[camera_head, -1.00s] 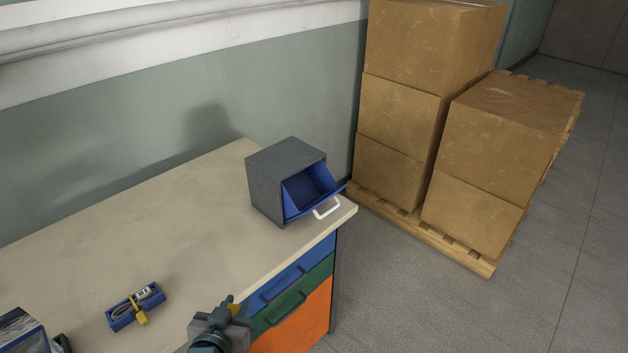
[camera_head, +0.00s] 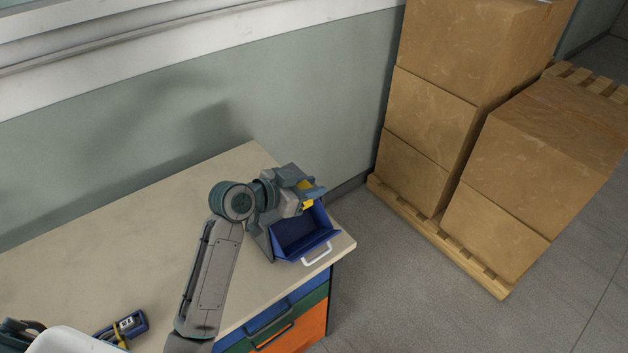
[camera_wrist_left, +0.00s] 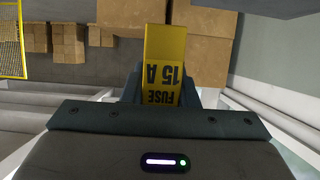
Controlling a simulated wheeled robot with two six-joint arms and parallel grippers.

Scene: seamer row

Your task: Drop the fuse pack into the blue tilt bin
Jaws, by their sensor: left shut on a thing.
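The yellow fuse pack (camera_wrist_left: 165,65), marked "FUSE 15 A", is held between the fingers of my left gripper (camera_head: 309,194). In the head view only small yellow parts of the pack show between the fingers. The blue tilt bin (camera_head: 303,238) sits on the workbench near its right end, tilted open in its grey housing, with a white handle at its front. My left gripper is above the bin's opening, toward its back, and hides much of the housing. The visible part of the bin's inside looks empty. My right gripper is not in view.
The pale workbench (camera_head: 130,225) has clear room left of the bin. A blue tray with a tool (camera_head: 122,328) lies near its front edge. Blue, green and orange drawers (camera_head: 302,332) are below. Cardboard boxes (camera_head: 430,120) stand on a pallet at the right.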

